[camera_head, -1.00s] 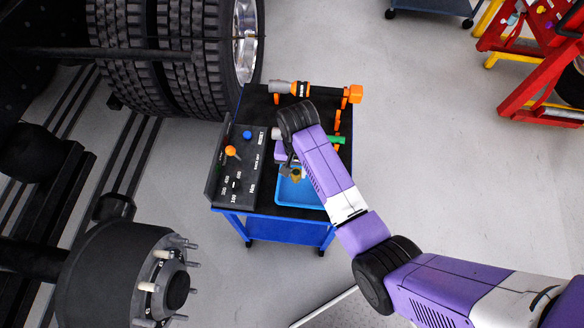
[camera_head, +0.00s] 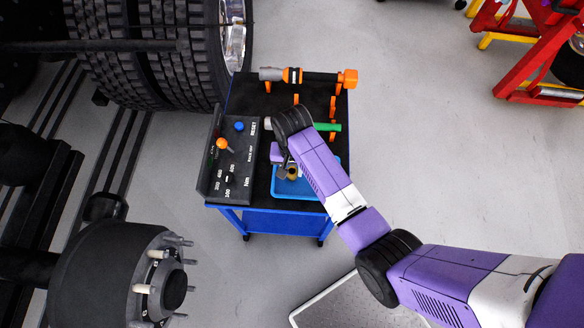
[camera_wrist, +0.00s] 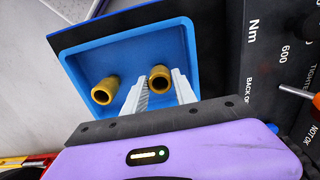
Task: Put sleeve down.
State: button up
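Two yellow-brown hollow sleeves show in the wrist view. One sleeve (camera_wrist: 160,80) sits between my gripper's (camera_wrist: 161,82) two pale fingertips, and the gap is about as wide as the sleeve, so my gripper appears shut on it. The other sleeve (camera_wrist: 105,91) stands apart to the left in the blue tray (camera_wrist: 85,52). In the head view my gripper (camera_head: 284,162) is over the left part of the blue tray (camera_head: 297,191), with a sleeve (camera_head: 292,173) just below it. Whether the held sleeve touches the tray floor is hard to tell.
The tray lies on a dark-topped blue cart (camera_head: 258,183). A control panel (camera_head: 227,165) with knobs stands to its left, and an orange-and-black tool (camera_head: 310,76) lies at the back. A hub with studs (camera_head: 150,275) is at lower left, large tyres (camera_head: 150,60) at upper left.

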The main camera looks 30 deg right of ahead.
jog(key=shift+o, duration=1.3)
jog(key=shift+r, duration=0.1)
notch_tip(320, 180, up, 12)
